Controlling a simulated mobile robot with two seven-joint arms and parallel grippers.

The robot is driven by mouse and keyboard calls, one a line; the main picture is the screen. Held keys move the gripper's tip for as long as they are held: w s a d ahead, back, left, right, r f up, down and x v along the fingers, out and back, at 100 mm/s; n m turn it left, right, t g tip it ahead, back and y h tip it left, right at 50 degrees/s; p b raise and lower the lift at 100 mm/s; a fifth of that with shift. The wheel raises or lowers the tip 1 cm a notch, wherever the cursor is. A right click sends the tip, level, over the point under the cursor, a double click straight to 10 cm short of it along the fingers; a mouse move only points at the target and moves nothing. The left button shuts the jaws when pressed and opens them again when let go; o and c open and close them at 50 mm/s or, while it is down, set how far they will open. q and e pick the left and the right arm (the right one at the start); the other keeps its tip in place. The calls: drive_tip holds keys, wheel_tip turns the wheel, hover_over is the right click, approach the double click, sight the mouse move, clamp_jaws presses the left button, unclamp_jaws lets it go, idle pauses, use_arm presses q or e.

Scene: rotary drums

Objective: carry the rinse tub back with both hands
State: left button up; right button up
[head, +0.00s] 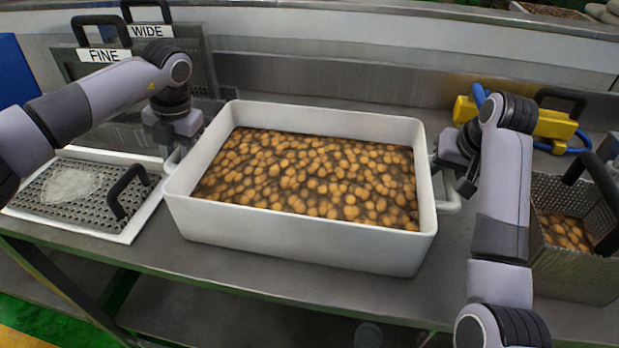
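The rinse tub (300,248) is a white rectangular tub standing level on the steel bench in the middle of the head view. It holds many round brown pieces in dark liquid. A white loop handle (452,204) sticks out of its right end. Another handle (173,160) shows at its left end, partly hidden. My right gripper (454,176) is at the right handle, its dark fingertips apart; contact with the bar is unclear. My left gripper (178,146) is at the left handle, its fingers mostly hidden by the wrist and the tub's edge.
A perforated tray (98,222) with a black handle lies left of the tub. Screens labelled FINE (104,55) and WIDE (151,31) stand behind it. A mesh basket (575,275) of brown pieces stands at right. A yellow tool (553,123) with blue hose lies behind.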

use_arm(q)
clamp_jaws()
use_arm(e)
clamp_jaws()
idle(1.0)
